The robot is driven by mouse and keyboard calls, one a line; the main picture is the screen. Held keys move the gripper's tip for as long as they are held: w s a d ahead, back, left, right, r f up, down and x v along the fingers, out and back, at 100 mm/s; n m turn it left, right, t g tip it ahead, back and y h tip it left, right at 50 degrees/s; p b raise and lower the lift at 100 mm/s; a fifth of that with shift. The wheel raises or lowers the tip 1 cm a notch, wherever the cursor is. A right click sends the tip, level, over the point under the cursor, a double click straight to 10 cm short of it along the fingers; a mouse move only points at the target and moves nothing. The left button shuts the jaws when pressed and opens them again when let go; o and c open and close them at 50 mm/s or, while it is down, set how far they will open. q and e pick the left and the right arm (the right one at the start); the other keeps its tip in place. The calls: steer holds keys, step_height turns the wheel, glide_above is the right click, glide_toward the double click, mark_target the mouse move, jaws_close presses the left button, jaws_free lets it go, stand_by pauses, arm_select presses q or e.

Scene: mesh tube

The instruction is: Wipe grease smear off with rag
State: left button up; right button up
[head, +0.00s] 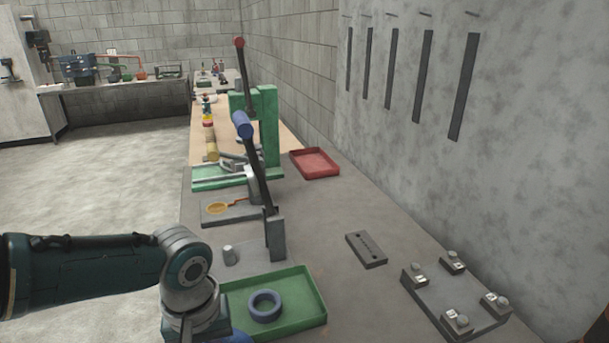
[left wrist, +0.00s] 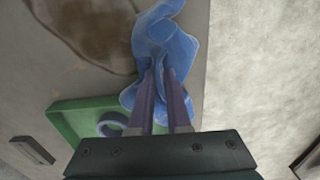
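A bunched blue rag (left wrist: 165,35) is at the tips of my left gripper (left wrist: 162,72) in the left wrist view. The two fingers are close together with folds of the rag between and around them. A brown grease smear (left wrist: 95,30) lies on the grey bench top beside the rag, at the upper left of that view. In the head view my left gripper (head: 192,325) is at the bottom edge, pointing down, with its tips cut off. A sliver of the blue rag (head: 238,338) shows beside it. The smear is not visible there. My right gripper is not in view.
A green tray (head: 312,305) holding a blue ring (head: 265,306) stands right of my left gripper. Behind it are a lever press with a blue knob (head: 242,125) and a red tray (head: 315,163). A dark slotted block (head: 366,249) and a bolted plate (head: 455,300) lie right.

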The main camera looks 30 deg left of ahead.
arm_select(q)
steer(key=o, duration=1.3)
steer(key=shift+f, duration=0.15)
steer(key=shift+f+b, duration=1.1)
steer(key=shift+r, duration=0.2)
steer(key=shift+c, duration=0.4)
steer(key=c, duration=1.5)
steer(key=shift+r, duration=0.1)
jaws_close()
